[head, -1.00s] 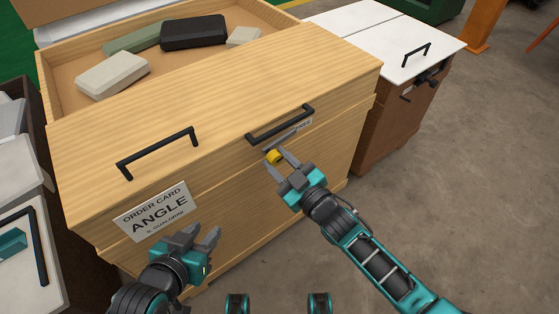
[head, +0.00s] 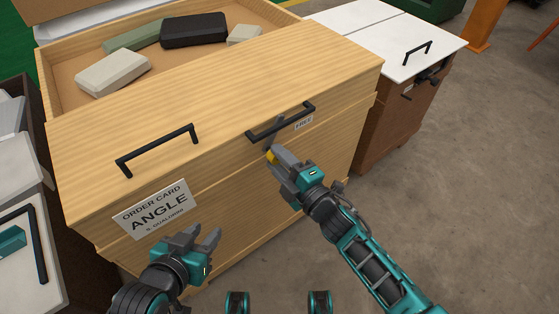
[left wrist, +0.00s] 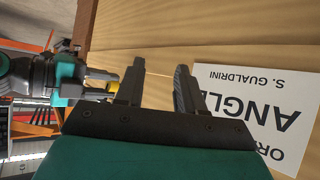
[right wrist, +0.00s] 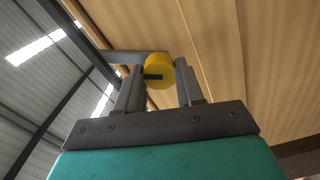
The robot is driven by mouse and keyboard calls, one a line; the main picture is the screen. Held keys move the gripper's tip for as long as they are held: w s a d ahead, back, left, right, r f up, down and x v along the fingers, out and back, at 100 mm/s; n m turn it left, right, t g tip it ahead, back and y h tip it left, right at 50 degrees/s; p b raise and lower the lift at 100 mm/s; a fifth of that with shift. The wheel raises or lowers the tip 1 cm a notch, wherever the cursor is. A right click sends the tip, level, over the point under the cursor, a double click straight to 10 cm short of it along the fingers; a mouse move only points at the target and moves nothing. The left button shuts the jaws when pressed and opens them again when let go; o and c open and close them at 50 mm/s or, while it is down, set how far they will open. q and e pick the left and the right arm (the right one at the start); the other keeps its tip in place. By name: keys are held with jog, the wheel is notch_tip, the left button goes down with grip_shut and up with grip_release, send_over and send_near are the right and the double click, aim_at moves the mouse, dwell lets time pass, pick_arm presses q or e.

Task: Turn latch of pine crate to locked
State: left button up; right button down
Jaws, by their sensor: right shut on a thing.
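The pine crate (head: 225,80) has a lidded front with two black handles. Its latch has a yellow knob (right wrist: 158,70) and a grey bar (right wrist: 135,57). In the head view the bar (head: 276,125) points up across the right handle, and the knob is mostly hidden by my fingers. My right gripper (head: 277,154) is shut on the yellow knob, which also shows between its fingers in the right wrist view. My left gripper (head: 203,236) is open and empty in front of the crate, below the order card; it also shows in the left wrist view (left wrist: 160,68).
A label reading FREE (head: 303,122) is right of the latch. An order card (head: 155,209) reads ANGLE. Blocks lie in the crate's open back section. A brown crate with white lid (head: 385,35) stands at the right; a dark crate with a white lid (head: 25,250) stands at the left. Floor at right is clear.

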jog(key=shift+f+n, duration=0.15)
jog(key=shift+n, duration=0.75)
jog(key=shift+n+b, duration=0.55)
jog(key=shift+n, duration=0.55)
pick_arm(q)
jog(key=shift+w+d+f, duration=0.2)
jog(key=shift+d+f, duration=0.05)
jog(key=shift+f, duration=0.05)
pick_arm(e)
jog(key=shift+n, duration=0.8)
pick_arm(q)
jog(key=shift+d, duration=0.1)
pick_arm(e)
jog(key=c, duration=0.7)
grip_release()
pick_arm(q)
jog(key=shift+r, duration=0.1)
